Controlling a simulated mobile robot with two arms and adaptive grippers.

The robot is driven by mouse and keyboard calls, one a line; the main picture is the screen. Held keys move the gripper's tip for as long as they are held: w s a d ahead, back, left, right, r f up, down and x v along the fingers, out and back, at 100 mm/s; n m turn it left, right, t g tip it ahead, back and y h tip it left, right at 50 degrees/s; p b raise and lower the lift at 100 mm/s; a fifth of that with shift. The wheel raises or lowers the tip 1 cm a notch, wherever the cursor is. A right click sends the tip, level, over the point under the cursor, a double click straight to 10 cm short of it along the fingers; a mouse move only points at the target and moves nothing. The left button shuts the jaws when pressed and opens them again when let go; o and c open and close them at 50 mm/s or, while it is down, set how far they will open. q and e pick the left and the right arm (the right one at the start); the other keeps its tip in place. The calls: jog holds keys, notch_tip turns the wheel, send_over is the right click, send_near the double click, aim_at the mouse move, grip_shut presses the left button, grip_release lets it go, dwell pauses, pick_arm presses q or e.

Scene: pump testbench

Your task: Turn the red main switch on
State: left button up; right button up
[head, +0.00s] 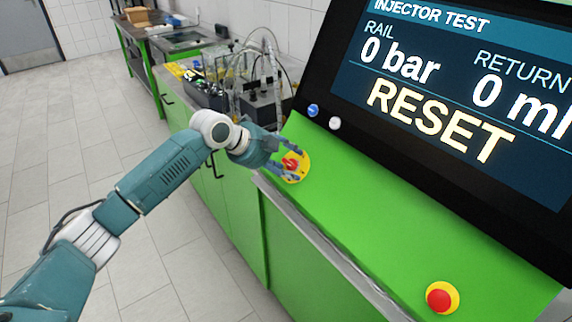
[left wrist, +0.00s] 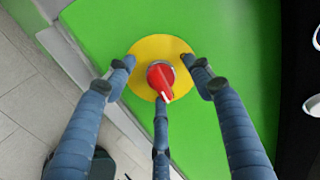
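The red main switch (head: 291,164) sits on a round yellow plate (head: 303,172) on the green sloped panel. In the left wrist view the red switch knob (left wrist: 160,78) shows a white pointer mark toward the lower right of the picture, on the yellow plate (left wrist: 145,47). My left gripper (head: 288,160) is at the switch. In the left wrist view its fingers (left wrist: 157,78) are spread around the knob, two at the sides and one below. Gaps show between the side fingers and the knob. I cannot tell whether the lower finger touches it. My right gripper is not in view.
A red button on a yellow base (head: 441,297) sits on the lower right of the panel. A blue button (head: 313,110) and a white button (head: 335,123) lie below the screen (head: 450,80), which reads RESET. The tiled floor at left is clear.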

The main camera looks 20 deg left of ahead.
aim_at(285, 163)
pick_arm(q)
jog(key=shift+p+v, duration=0.9)
jog(key=shift+v, duration=0.35)
jog(key=shift+p+v, duration=1.05)
jog(key=shift+v, duration=0.75)
jog(key=shift+f, duration=0.1)
